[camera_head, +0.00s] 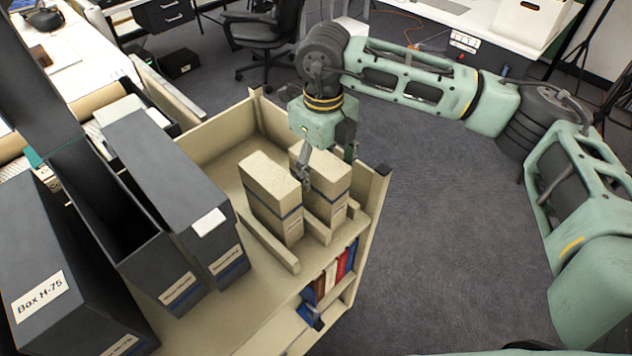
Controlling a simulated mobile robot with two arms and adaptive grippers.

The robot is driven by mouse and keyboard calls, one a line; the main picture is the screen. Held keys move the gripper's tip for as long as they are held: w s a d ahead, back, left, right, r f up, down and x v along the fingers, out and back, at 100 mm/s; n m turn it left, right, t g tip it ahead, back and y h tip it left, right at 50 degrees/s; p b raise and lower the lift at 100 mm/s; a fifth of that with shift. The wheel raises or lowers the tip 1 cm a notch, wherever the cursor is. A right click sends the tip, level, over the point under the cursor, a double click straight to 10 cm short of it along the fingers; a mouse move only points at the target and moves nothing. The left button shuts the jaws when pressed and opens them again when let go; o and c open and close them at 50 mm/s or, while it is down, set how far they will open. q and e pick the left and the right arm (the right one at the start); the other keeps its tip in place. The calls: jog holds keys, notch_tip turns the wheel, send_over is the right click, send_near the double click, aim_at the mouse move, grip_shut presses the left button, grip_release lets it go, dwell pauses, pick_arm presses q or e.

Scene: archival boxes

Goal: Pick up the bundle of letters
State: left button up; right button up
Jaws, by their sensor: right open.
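Two tall beige blocks with dark blue bands and small labels stand upright side by side on the top of a beige cart. They look like bundles of letters: the left bundle (270,200) and the right bundle (334,190). I cannot tell which one the task names. My right gripper (327,163) points down over the right bundle. Its fingers are apart, one in front of the bundle's left side and one by its far right edge. Contact is unclear. The gripper hides part of the right bundle's top. My left gripper is not in view.
Low beige dividers (268,243) stand beside the bundles. Dark grey archival boxes (165,180) fill the cart's left side, one labelled Box H-75 (38,297). Colored books (331,279) sit on the shelf below. The cart has raised edges. Grey floor (440,230) lies clear to the right.

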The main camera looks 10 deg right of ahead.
jog(key=f, duration=0.1)
jog(key=f+p, duration=0.1)
jog(key=f, duration=0.1)
jog(key=f+p, duration=0.1)
jog(key=shift+w+a+f, duration=0.2)
jog(key=shift+w+f, duration=0.1)
jog(key=shift+w, duration=0.1)
jog(key=shift+f+p, duration=0.3)
jog(key=shift+f, duration=0.1)
jog(key=shift+c, duration=1.2)
jog(key=c, duration=0.7)
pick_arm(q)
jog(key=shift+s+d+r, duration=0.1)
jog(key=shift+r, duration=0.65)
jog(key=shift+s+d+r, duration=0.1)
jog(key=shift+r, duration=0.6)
pick_arm(e)
grip_shut()
jog(key=shift+r, duration=0.1)
